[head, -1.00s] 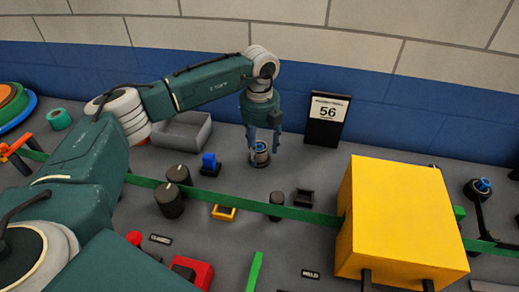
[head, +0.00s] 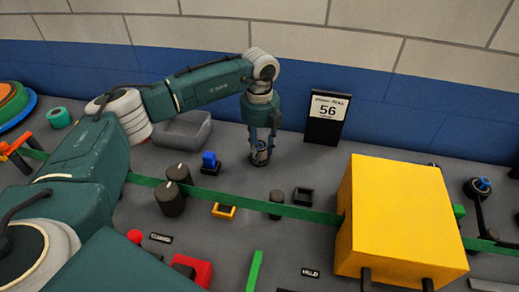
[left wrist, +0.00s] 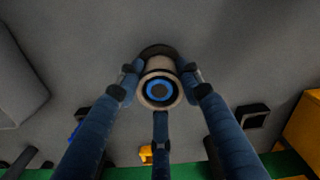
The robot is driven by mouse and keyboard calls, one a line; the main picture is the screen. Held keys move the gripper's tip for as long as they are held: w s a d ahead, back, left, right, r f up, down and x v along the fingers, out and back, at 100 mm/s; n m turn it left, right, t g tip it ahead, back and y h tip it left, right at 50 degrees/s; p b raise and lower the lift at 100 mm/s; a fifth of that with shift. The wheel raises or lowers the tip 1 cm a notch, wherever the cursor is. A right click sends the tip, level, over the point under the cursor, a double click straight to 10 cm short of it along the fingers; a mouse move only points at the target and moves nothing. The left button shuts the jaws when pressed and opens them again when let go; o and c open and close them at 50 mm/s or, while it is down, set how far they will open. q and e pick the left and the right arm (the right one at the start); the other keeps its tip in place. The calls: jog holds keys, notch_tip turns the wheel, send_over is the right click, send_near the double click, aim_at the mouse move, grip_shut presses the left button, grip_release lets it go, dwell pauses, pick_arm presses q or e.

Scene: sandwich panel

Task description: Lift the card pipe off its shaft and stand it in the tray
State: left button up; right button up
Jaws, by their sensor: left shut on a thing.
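The card pipe (head: 261,154) is a short pale tube standing upright on a dark round base near the back of the panel. In the left wrist view I look down into the card pipe (left wrist: 160,103), with a blue ring and dark centre inside, so it still appears to be around its shaft (left wrist: 160,90). My left gripper (head: 262,147) points down over it, its blue fingers (left wrist: 160,88) closed against the pipe's sides. The grey tray (head: 203,136) lies to the left, partly hidden behind my left arm. My right gripper is out of view.
A black sign reading 56 (head: 325,118) stands right of the pipe. A large yellow box (head: 395,220) stands front right.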

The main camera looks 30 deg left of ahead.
pick_arm(q)
notch_tip(320, 180, up, 20)
jog(key=b, duration=0.2)
dwell(0.6)
